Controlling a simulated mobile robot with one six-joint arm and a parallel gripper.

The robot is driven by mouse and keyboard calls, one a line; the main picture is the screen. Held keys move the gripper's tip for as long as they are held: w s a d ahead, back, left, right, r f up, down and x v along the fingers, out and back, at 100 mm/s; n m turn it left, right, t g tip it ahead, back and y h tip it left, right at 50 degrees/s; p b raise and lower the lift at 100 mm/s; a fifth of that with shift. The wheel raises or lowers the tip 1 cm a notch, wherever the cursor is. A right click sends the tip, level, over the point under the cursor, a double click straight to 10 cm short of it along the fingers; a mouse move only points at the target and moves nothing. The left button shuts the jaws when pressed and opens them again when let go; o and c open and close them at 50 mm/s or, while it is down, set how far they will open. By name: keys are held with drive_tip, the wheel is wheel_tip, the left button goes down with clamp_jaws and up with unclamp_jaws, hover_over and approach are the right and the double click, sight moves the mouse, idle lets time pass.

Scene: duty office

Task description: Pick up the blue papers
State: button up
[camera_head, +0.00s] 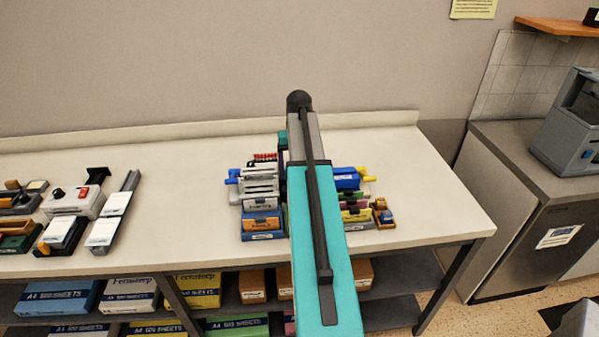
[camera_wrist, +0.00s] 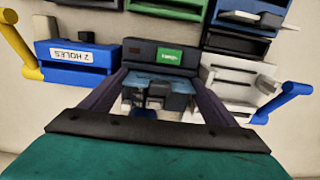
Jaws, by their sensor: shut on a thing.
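A blue ream of paper marked "A4 500 SHEETS" (camera_head: 57,298) lies on the shelf under the table, at the lower left of the head view. It does not show in the wrist view. In the head view my arm reaches over the tabletop and hides my gripper. In the wrist view my gripper (camera_wrist: 160,80) has its two fingers reaching among desk items, closed on a dark desk item (camera_wrist: 168,86). Its outline is partly lost among other dark parts. A dark block with a green label (camera_wrist: 168,56) is just beyond the fingertips.
Blue and white hole punches stand around my gripper, including one marked "2 HOLES" (camera_wrist: 78,56). More desk tools, such as a white device (camera_head: 72,200), stand at the table's left. The table's middle left and right end are clear. Several paper packs and boxes fill the shelf.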

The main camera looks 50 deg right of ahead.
drive_tip(key=shift+r+p, duration=3.15)
drive_tip(key=shift+r, duration=1.85)
drive_tip(key=shift+f, duration=0.1)
